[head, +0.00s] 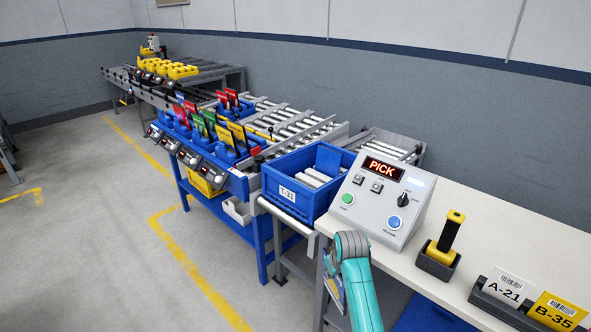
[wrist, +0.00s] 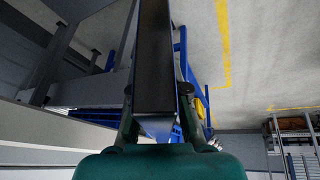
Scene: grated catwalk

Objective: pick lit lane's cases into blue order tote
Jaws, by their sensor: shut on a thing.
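The blue order tote (head: 284,196) stands beside the control box in the head view, with several pale cases (head: 318,174) inside. Lanes with blue bins (head: 215,144) and red, green and yellow cards lie beyond it. Small displays (head: 187,158) line their front edge; I cannot tell which lane is lit. In the wrist view my gripper (wrist: 156,98) is shut on a long dark case (wrist: 154,50), which sticks out well past the fingers. My gripper and the held case do not show in the head view; only my teal arm does, near the bench edge.
The control box (head: 383,199) reads PICK and stands on the pale bench (head: 500,225). A yellow-and-black scanner (head: 448,235) and label cards (head: 511,288) stand to its right. A yellow bin (head: 205,184) sits under the lanes.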

